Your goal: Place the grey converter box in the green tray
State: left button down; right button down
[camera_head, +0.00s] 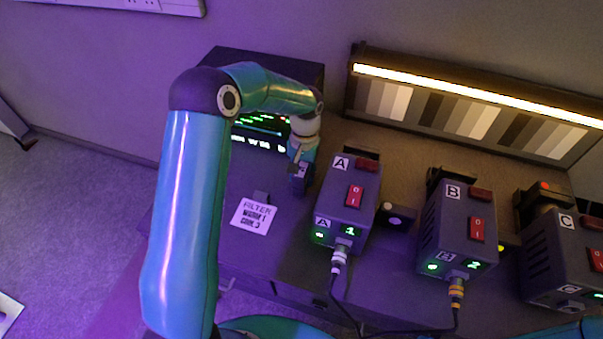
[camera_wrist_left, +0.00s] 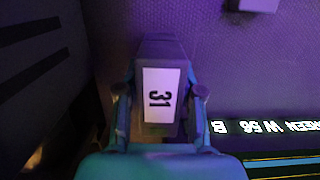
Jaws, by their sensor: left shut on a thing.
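A small grey box with a white label reading 31 (camera_wrist_left: 161,52) sits between the fingers of my left gripper in the left wrist view; I take it to be the converter box. My left gripper (camera_wrist_left: 160,108) is shut on its sides. In the head view my left gripper (camera_head: 301,164) points down, left of unit A, with the dark box (camera_head: 298,186) at its tips. Whether the box touches the surface below is not clear. I cannot make out a green tray in either view. My right gripper is not in view.
Dark units A (camera_head: 345,205), B (camera_head: 456,232) and C (camera_head: 566,258) stand in a row, with red switches. Cables run from A and B. A printed white card (camera_head: 253,216) lies left of A. A lit screen (camera_head: 262,127) and a grey-scale light panel (camera_head: 470,105) stand behind.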

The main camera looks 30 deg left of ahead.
pick_arm(q)
jog(key=c, duration=0.7)
grip_release()
jog(key=shift+r, duration=0.1)
